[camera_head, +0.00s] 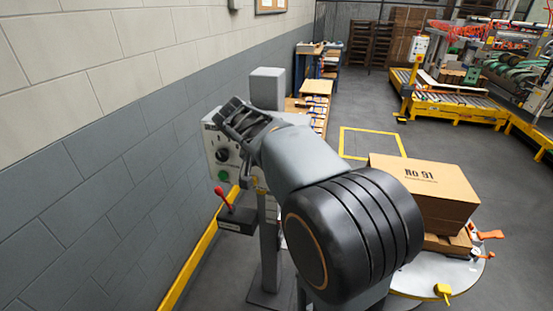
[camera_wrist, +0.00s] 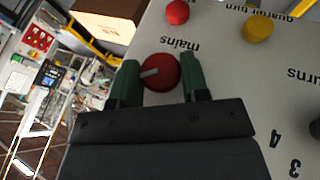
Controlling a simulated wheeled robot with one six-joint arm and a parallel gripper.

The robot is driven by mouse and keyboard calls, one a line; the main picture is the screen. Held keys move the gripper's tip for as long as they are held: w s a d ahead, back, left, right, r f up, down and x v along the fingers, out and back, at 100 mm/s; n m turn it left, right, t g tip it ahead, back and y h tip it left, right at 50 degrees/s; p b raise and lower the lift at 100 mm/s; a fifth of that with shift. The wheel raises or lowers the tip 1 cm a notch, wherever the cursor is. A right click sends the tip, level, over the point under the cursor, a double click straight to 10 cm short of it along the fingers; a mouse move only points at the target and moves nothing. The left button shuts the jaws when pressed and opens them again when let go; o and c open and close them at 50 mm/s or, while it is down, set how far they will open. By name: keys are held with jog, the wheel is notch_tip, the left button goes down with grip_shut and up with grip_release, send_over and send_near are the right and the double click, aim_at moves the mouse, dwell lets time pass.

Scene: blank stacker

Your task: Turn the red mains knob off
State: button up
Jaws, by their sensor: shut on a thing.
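The red mains knob (camera_wrist: 163,68) is on a light grey control panel (camera_wrist: 222,75) in the wrist view. A white pointer line on it points to the left in the picture. The word "mains" stands upside down just above it. My gripper (camera_wrist: 160,78) has one dark green finger on each side of the knob and is shut on it. In the head view my gripper (camera_head: 234,120) is at the upper part of the control panel (camera_head: 212,143), and the red knob is hidden behind it.
A red button (camera_wrist: 177,12), a yellow button (camera_wrist: 257,28) and a dark knob (camera_wrist: 315,128) share the panel. A red lever (camera_head: 225,197) sits below it. The grey wall (camera_head: 100,180) is close on the left. A cardboard box (camera_head: 425,190) stands on the right.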

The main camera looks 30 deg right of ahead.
jog(key=n+g+h, duration=0.1)
jog(key=g+h, duration=0.1)
jog(key=g+h+p, duration=0.1)
jog(key=g+h, duration=0.1)
jog(key=h, duration=0.1)
jog(key=n+g+h, duration=0.1)
jog(key=g+h, duration=0.1)
jog(key=shift+w+a+f+n+h+p, duration=0.2)
jog(key=shift+f+n+h+p, duration=0.1)
jog(key=shift+f+p, duration=0.1)
jog(key=shift+h, duration=0.3)
dwell(0.4)
jog(key=o, duration=0.9)
jog(key=shift+a, duration=0.1)
